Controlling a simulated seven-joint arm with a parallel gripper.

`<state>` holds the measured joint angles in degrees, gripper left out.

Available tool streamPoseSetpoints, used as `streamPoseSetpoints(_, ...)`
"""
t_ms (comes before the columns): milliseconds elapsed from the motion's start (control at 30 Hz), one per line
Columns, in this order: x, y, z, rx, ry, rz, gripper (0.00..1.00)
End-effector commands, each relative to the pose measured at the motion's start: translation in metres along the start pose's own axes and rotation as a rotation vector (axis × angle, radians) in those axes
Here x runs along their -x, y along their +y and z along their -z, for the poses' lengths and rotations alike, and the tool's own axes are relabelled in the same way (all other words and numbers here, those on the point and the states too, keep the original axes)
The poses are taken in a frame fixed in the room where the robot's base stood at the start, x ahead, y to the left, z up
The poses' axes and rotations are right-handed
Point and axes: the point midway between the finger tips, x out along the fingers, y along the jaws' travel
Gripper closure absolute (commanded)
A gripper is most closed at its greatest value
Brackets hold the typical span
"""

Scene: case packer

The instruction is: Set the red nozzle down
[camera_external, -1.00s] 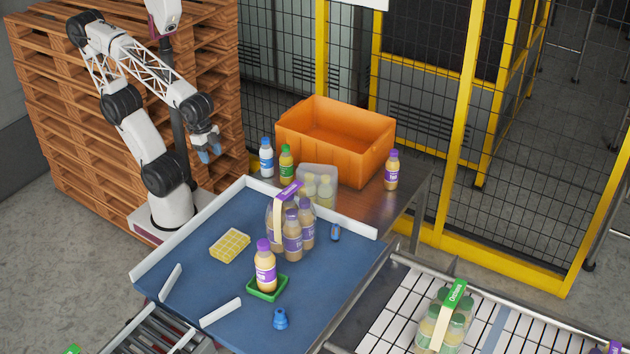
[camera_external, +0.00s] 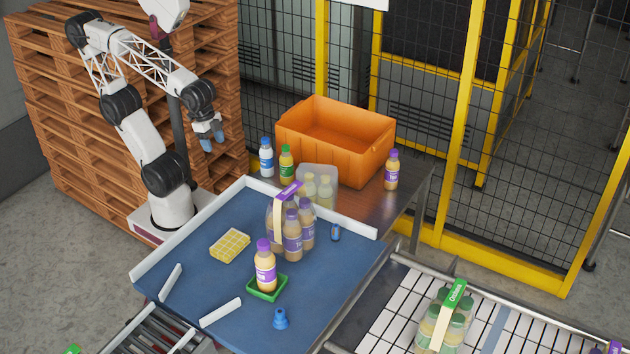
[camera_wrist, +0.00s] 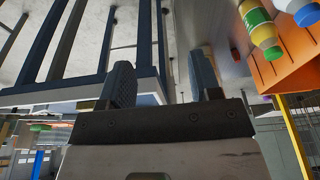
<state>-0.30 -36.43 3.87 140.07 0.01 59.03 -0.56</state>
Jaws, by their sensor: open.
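My gripper (camera_external: 212,139) is open and empty, raised in the air beyond the far left edge of the blue table, in front of the pallets. In the wrist view its two dark fingers (camera_wrist: 162,82) stand apart with nothing between them. I see no red nozzle in either view. A blue nozzle-like piece (camera_external: 280,319) stands on the blue table near its front edge. A small dark blue piece (camera_external: 335,232) is near the table's right edge.
The blue table (camera_external: 205,285) has white rails. On it are a yellow grid block (camera_external: 230,245), a bottle (camera_external: 265,268) on a green tray (camera_external: 268,295) and a purple-handled bottle pack (camera_external: 292,235). An orange crate (camera_external: 335,155) and several bottles stand behind.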

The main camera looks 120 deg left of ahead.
Motion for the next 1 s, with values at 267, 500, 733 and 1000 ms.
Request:
streamPoseSetpoints(267, 0.001, -0.022, 0.052, 0.114, 0.016, 0.041, 0.42)
streamPoseSetpoints(500, -0.007, -0.063, 0.127, 0.282, 0.043, 0.1, 0.42)
streamPoseSetpoints(733, -0.025, -0.115, 0.198, 0.447, 0.076, 0.155, 0.42)
streamPoseSetpoints(1000, -0.048, -0.171, 0.258, 0.598, 0.113, 0.201, 0.42)
